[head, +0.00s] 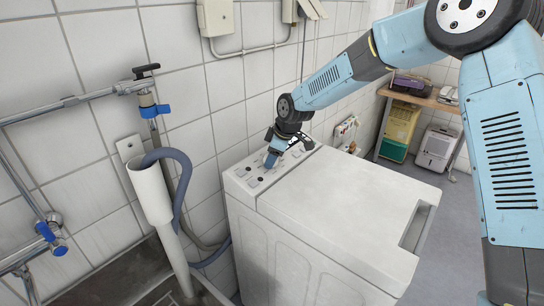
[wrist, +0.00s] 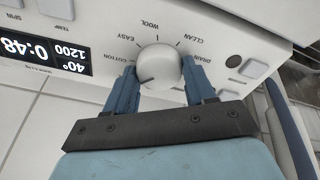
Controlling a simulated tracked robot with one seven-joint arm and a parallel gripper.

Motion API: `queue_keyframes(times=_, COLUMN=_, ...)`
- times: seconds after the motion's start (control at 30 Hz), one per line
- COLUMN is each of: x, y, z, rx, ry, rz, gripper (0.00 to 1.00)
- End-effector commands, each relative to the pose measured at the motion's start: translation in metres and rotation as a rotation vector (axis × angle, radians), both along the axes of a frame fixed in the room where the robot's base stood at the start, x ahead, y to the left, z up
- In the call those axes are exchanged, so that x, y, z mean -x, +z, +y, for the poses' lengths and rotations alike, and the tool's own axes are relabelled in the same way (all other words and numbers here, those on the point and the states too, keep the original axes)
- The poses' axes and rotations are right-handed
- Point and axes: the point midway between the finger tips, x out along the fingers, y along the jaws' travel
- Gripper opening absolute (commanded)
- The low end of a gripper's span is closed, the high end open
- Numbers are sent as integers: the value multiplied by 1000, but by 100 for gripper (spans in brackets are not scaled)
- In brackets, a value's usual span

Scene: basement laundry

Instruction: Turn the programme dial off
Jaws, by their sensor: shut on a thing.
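The programme dial (wrist: 159,66) is a round white knob on the washing machine's light panel, with labels such as COTTON, EASY, WOOL, CLEAN and DRAIN around it. A dark line on the dial points toward the lower left of the wrist view. My gripper (wrist: 159,74) is shut on the dial, one blue finger on each side. In the head view my gripper (head: 271,159) reaches down to the panel at the back of the white top-loading washing machine (head: 335,205) and hides the dial. The lit display (wrist: 40,52) reads 0:48, 1200 and 40°.
Square buttons (wrist: 254,69) sit beside the dial. A tiled wall stands behind the machine. A grey hose (head: 180,175), a white standpipe (head: 152,192) and blue-handled taps (head: 155,110) are at left.

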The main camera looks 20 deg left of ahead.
Motion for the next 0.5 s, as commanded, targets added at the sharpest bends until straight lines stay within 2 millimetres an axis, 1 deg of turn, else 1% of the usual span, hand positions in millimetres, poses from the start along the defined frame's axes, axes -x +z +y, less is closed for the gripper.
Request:
queue_keyframes(times=0.03, x=-4, y=0, z=-2, rx=1, ry=35, rz=-14, gripper=24)
queue_keyframes(times=0.5, x=-5, y=0, z=-2, rx=35, ry=451, rz=-132, gripper=24)
